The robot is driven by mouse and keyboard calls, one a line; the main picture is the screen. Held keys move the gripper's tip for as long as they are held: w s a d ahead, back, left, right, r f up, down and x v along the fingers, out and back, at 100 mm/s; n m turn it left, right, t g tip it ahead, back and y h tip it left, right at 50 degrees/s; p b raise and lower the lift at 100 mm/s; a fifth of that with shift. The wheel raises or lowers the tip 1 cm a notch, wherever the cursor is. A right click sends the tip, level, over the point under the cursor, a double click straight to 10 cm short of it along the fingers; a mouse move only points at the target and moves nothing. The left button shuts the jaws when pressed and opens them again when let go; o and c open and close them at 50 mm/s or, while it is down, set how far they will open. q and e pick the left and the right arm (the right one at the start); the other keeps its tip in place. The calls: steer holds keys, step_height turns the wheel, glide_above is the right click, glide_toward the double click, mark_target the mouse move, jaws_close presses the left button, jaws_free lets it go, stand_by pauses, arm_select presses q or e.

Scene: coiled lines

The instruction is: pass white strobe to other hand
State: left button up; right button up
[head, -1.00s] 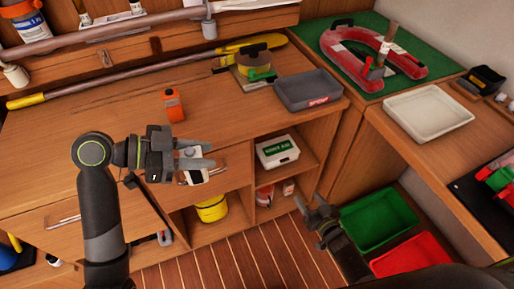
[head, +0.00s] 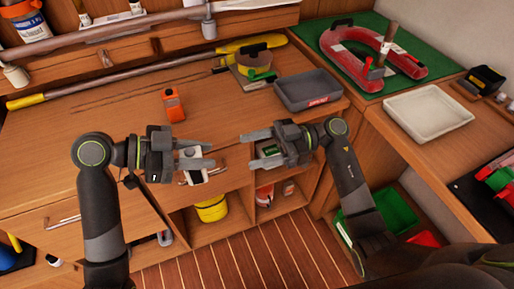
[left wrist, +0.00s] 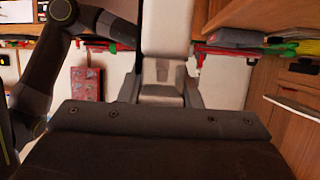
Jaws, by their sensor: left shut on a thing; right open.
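My left gripper (head: 196,157) is shut on the white strobe (head: 194,171), holding it in the air in front of the drawers below the bench top. In the left wrist view the strobe (left wrist: 166,35) stands up between the fingers as a pale, upright block. My right gripper (head: 252,149) is open and empty, to the right of the strobe with its fingertips pointing left at it. A gap separates the right fingertips from the strobe.
An orange device (head: 173,104) stands on the bench. A grey tray (head: 308,92) sits at the bench's right end, and a white tray (head: 428,114) on the right counter. A green bin (head: 397,206) is low on the right. The space between my grippers is clear.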

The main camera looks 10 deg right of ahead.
steer(key=a, duration=0.4)
steer(key=s+a, duration=0.1)
steer(key=a, duration=0.3)
steer(key=s+a, duration=0.1)
steer(key=a, duration=0.3)
steer(key=shift+s, duration=0.1)
steer(key=shift+r, duration=0.1)
steer(key=c, duration=1.1)
arm_select(q)
steer(key=o, duration=1.1)
arm_select(e)
steer(key=shift+c, duration=0.5)
